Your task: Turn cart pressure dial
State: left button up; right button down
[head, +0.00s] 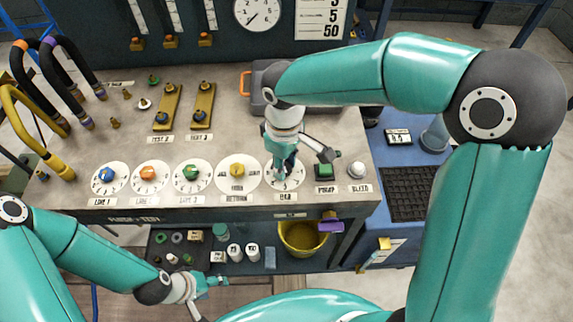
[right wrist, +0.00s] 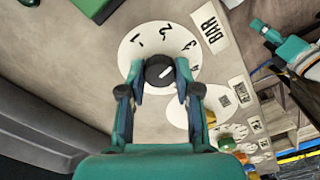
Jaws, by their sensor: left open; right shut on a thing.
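The pressure dial is a black knob (right wrist: 160,71) on a white disc (right wrist: 134,44) with numbers, beside a BAR label (right wrist: 210,28) in the right wrist view. My right gripper (right wrist: 160,78) is shut on the knob, one finger on each side. A white pointer line shows on the knob's top. In the head view the disc (head: 297,184) is partly hidden under my right gripper (head: 282,172), which reaches down from above. My left gripper (head: 221,296) is open and empty, low in front of the cart's lower shelf.
Other dials with blue (head: 107,174), orange (head: 148,172), green (head: 191,173) and yellow (head: 237,170) knobs line the panel's left. Hoses (head: 30,95) rise at the far left.

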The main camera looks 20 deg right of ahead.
jog(key=shift+a+m, duration=0.1)
jog(key=shift+m, duration=0.7)
jog(key=shift+w, duration=0.1)
jog(key=c, duration=0.8)
grip_release()
jog(key=shift+r, duration=0.1)
notch_tip(320, 180, up, 12)
